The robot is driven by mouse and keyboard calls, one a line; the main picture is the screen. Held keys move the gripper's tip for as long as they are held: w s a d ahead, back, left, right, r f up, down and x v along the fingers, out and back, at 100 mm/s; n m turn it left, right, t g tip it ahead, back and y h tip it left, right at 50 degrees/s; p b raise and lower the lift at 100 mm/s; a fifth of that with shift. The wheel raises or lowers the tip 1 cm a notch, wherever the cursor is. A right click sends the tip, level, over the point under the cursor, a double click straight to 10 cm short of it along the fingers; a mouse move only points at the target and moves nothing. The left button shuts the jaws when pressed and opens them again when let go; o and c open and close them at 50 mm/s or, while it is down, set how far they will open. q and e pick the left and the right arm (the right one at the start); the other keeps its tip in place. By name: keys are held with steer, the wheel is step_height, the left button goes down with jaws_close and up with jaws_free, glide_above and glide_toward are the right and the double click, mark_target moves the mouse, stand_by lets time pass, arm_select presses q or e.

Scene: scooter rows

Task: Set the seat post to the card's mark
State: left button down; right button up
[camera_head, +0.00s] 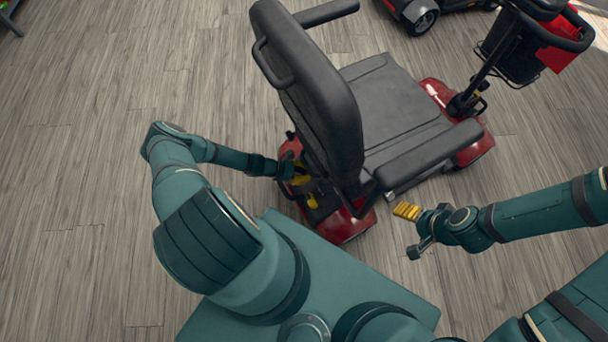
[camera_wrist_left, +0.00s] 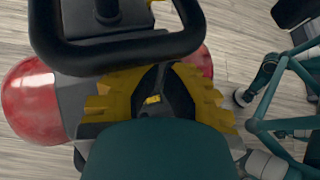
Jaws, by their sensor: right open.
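The scooter's black seat (camera_head: 395,100) with its tall backrest (camera_head: 320,100) stands in front of me, over a red body (camera_head: 345,222). The seat post is hidden beneath the seat, and I make out no card or mark. My left gripper (camera_head: 303,186) is low behind the backrest, at the scooter's rear. In the left wrist view its yellow fingers (camera_wrist_left: 157,92) are apart, with dark parts between them; I cannot tell whether they hold anything. A black loop (camera_wrist_left: 120,50) crosses above them. My right gripper (camera_head: 413,231) is open and empty, right of the scooter's rear.
The scooter's handlebar and basket (camera_head: 513,60) stand at the upper right, with a red item (camera_head: 563,50) beside them. Another scooter's wheel (camera_head: 424,22) shows at the top. The armrest (camera_head: 428,153) juts out near my right gripper. The wooden floor (camera_head: 80,150) at left is clear.

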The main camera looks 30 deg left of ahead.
arm_select(q)
step_height(320, 180, up, 4)
steer(key=p, duration=0.2)
steer(key=shift+f+p, duration=0.1)
steer(key=shift+p, duration=0.2)
steer(key=shift+w, duration=0.15)
steer(key=shift+d+f, duration=0.1)
steer(key=shift+f, duration=0.05)
glide_toward(308, 170)
steer(key=f, duration=0.1)
steer(key=s+a+f, duration=0.1)
steer(key=f, duration=0.2)
steer(key=shift+s+a+f+b, duration=0.2)
steer(key=shift+s+a+b, duration=0.05)
steer(key=shift+s+b, duration=0.15)
